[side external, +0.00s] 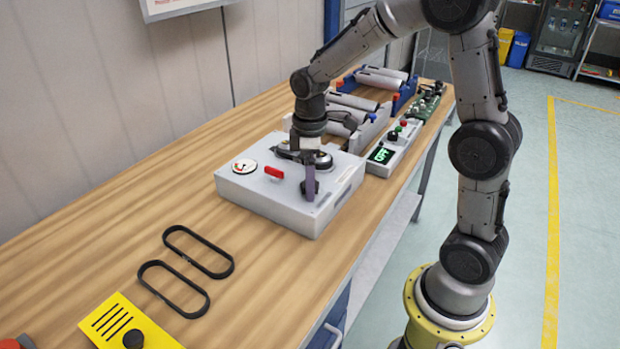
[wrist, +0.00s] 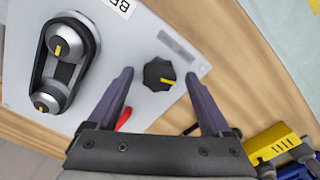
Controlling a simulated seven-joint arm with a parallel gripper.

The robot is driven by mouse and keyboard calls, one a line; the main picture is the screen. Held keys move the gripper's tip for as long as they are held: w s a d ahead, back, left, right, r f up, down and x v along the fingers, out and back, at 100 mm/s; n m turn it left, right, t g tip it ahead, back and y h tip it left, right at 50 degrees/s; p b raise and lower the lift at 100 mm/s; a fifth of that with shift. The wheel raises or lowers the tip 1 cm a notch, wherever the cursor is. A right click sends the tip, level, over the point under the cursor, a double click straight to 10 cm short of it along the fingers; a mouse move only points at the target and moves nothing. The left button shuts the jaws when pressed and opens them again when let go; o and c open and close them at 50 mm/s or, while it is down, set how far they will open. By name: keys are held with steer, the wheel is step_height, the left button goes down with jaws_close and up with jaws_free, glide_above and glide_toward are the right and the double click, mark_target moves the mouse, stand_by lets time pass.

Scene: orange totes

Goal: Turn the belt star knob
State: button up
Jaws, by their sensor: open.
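The star knob (wrist: 159,74) is a black lobed knob with a yellow mark. It sits on the light grey belt unit (wrist: 200,68), which also shows in the side view (side external: 250,194). My gripper (wrist: 158,76) is open, with one purple finger on each side of the knob and a gap to it on both sides. In the side view my gripper (side external: 310,186) points down over the unit's front right part, and its finger hides the knob. A black belt (wrist: 37,78) runs around two silver pulleys on the unit.
A red lever (side external: 273,172) and a round gauge (side external: 244,166) are on the unit's top. Two black belt loops (side external: 198,252) (side external: 174,289) lie on the wooden bench. A yellow plate (side external: 110,312) is at the front. A control box (side external: 395,148) and rollers stand behind.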

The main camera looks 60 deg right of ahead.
steer(key=shift+c, duration=0.2)
jaws_close()
stand_by(0.3)
steer(key=shift+m, duration=0.4)
steer(key=m, duration=0.2)
steer(key=shift+m, duration=0.4)
steer(key=m, duration=0.3)
steer(key=shift+m, duration=0.4)
steer(key=m, duration=0.6)
steer(key=shift+w+r, duration=0.1)
steer(key=shift+m, duration=0.3)
